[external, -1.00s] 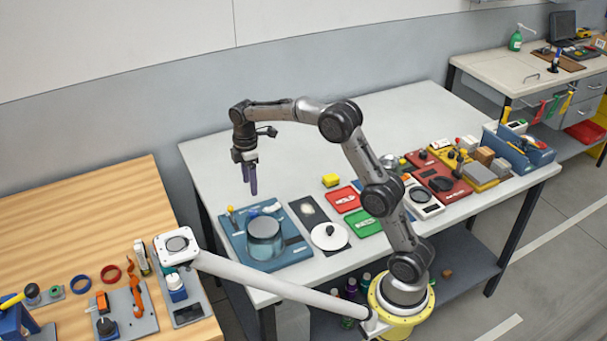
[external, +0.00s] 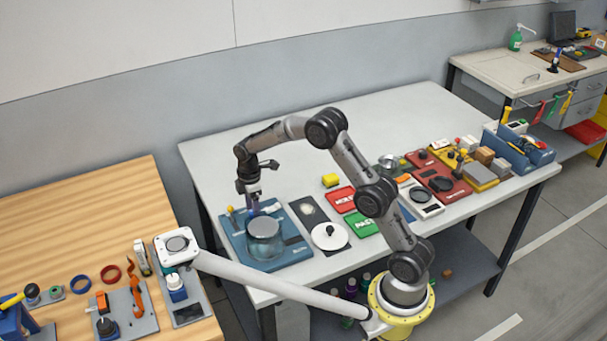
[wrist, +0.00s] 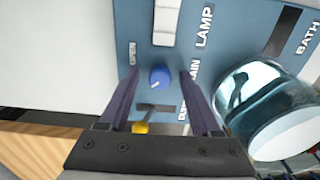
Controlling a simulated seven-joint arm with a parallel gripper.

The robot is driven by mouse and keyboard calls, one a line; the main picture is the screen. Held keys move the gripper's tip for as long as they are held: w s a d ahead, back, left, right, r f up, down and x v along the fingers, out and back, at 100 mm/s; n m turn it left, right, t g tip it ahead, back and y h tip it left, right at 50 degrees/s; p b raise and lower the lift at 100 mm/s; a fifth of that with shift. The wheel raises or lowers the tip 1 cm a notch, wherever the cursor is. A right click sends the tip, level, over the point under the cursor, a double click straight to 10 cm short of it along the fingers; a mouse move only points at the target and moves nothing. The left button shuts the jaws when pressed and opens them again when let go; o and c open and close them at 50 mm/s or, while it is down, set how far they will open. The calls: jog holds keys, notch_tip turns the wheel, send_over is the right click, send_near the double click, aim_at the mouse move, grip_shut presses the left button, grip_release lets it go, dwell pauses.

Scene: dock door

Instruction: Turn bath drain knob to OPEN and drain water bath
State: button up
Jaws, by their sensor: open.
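The bath drain knob (wrist: 159,76) is a round blue knob with a white pointer mark on the blue bath panel (external: 287,254). OPEN and DRAIN lettering shows beside it in the wrist view. My gripper (wrist: 160,76) is open, with one finger on each side of the knob; I cannot tell whether they touch it. In the external view my gripper (external: 251,208) is low over the panel's back left and hides the knob. The water bath (external: 264,238) is a clear round vessel to the right of the gripper. A yellow-tipped lever (wrist: 140,127) is close below the knob in the wrist view.
A white rocker switch (wrist: 165,20) marked LAMP sits near the knob. Right of the panel are a dark strip (external: 309,220), a white disc with a black knob (external: 330,236), and red (external: 342,199) and green (external: 363,223) trays.

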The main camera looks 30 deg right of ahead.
grip_shut()
jog(key=shift+m, duration=0.3)
jog(key=m, duration=0.3)
jog(key=shift+m, duration=0.3)
jog(key=m, duration=1.3)
jog(key=shift+r+m, duration=0.1)
jog(key=shift+m, duration=0.2)
dwell(0.4)
